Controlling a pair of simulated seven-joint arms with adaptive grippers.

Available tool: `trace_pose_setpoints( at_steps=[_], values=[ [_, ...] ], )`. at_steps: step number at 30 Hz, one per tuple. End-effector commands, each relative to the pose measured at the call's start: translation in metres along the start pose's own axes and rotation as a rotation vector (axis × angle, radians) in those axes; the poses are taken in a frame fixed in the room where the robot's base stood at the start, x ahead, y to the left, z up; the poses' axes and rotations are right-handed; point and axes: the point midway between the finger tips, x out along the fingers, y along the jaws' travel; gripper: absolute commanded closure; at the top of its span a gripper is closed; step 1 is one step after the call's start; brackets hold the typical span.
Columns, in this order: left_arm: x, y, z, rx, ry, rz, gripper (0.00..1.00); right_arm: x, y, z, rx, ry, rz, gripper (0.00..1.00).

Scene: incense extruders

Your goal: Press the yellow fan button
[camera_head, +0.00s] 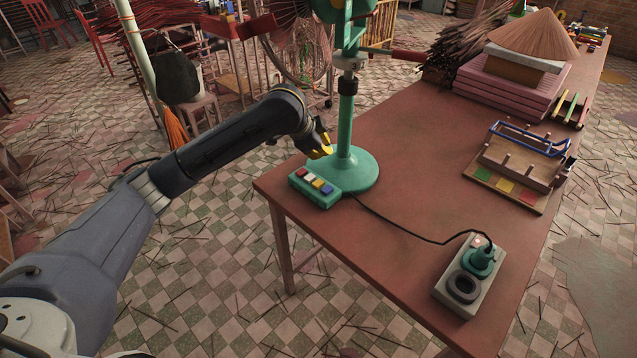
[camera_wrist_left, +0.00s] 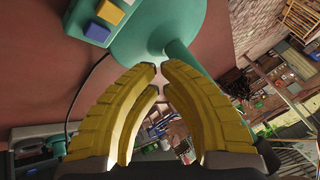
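In the left wrist view the yellow button (camera_wrist_left: 110,12) is near the top edge, beside the blue button (camera_wrist_left: 97,31). The green fan's round base (camera_head: 358,172) stands on the table. My left gripper (camera_head: 323,151) is above and behind the button box, beside the fan pole. In the wrist view its yellow fingers (camera_wrist_left: 161,68) come nearly together at the tips, with nothing held. My right gripper is not in view.
The brown table (camera_head: 410,165) has a black cord running to an outlet box (camera_head: 468,275) at the near right. A wooden rack (camera_head: 515,165) and pink stacked blocks (camera_head: 512,85) are farther right. The tabletop between the fan and rack is clear.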

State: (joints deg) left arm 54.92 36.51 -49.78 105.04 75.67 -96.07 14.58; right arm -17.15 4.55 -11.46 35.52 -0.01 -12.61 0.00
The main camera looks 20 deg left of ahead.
Motion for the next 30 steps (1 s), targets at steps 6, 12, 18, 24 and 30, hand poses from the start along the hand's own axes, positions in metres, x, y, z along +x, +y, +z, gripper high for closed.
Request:
trace_pose_setpoints(
  at_steps=[6,12,18,24,30],
  values=[
    [0.016,0.010,0.009,-0.002,-0.001,0.003,1.00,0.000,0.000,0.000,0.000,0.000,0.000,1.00],
    [0.036,0.020,0.019,-0.002,0.000,0.004,1.00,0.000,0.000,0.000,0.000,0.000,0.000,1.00],
    [0.051,0.028,0.028,-0.001,-0.001,0.002,1.00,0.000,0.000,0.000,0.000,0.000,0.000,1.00],
    [0.062,0.033,0.034,-0.001,-0.001,0.001,1.00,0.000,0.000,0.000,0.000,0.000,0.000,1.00],
    [0.067,0.036,0.036,-0.001,0.000,0.001,1.00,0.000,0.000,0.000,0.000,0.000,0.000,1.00]
  ],
)
